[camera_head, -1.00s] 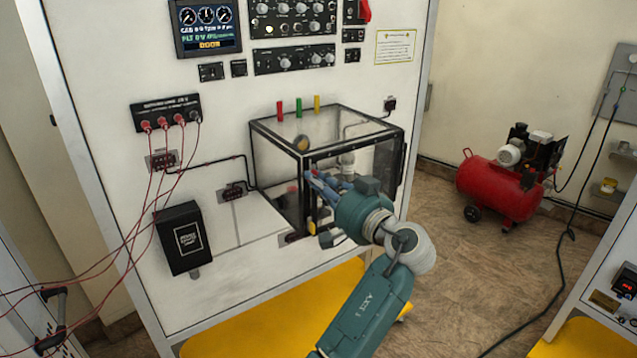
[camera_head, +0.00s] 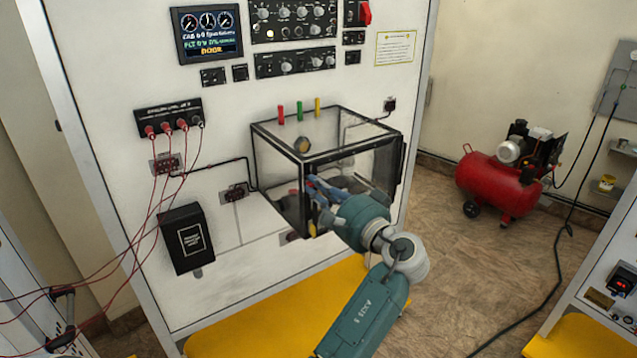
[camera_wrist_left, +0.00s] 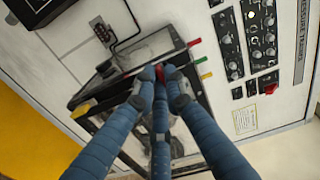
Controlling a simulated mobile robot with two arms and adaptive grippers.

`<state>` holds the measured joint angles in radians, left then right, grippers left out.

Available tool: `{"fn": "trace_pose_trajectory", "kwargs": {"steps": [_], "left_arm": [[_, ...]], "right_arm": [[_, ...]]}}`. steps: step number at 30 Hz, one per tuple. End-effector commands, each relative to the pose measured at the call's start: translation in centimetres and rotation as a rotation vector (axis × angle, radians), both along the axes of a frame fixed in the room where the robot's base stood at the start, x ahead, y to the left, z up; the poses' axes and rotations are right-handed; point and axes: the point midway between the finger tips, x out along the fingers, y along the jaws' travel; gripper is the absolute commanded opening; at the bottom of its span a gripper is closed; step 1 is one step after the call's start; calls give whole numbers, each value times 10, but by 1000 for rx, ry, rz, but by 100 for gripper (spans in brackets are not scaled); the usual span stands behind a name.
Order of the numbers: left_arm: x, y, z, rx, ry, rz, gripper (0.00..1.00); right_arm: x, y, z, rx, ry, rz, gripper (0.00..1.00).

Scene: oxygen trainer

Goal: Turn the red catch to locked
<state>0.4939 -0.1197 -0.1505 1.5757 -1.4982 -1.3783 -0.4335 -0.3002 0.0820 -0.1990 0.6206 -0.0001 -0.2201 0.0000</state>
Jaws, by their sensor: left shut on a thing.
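My left gripper (camera_head: 312,188) is at the front of the clear black-framed box (camera_head: 278,140) on the white panel. In the left wrist view its blue fingers (camera_wrist_left: 160,78) close together around a small red piece, which looks like the red catch (camera_wrist_left: 160,72). The fingers cover most of the catch, so I cannot tell which way it points. In the head view the fingers and the hand hide the catch area. My right gripper is in neither view.
Red, green and yellow tabs (camera_head: 299,110) stand along the box's top. A black unit (camera_head: 186,238) and red cables (camera_head: 150,185) are to the left. A yellow surface (camera_head: 290,310) lies below. A red compressor (camera_head: 497,185) stands on the floor at right.

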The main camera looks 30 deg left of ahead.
Motion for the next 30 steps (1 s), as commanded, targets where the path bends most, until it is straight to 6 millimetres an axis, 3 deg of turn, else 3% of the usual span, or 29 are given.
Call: {"fn": "trace_pose_trajectory", "kwargs": {"steps": [23,24,26,30], "left_arm": [[0,1,3,46,92,0,0],[0,1,3,46,92,0,15],[0,1,3,45,91,0,27],[0,1,3,44,91,1,30]], "right_arm": [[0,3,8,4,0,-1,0],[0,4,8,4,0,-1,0],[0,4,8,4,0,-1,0],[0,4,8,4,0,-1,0]]}}
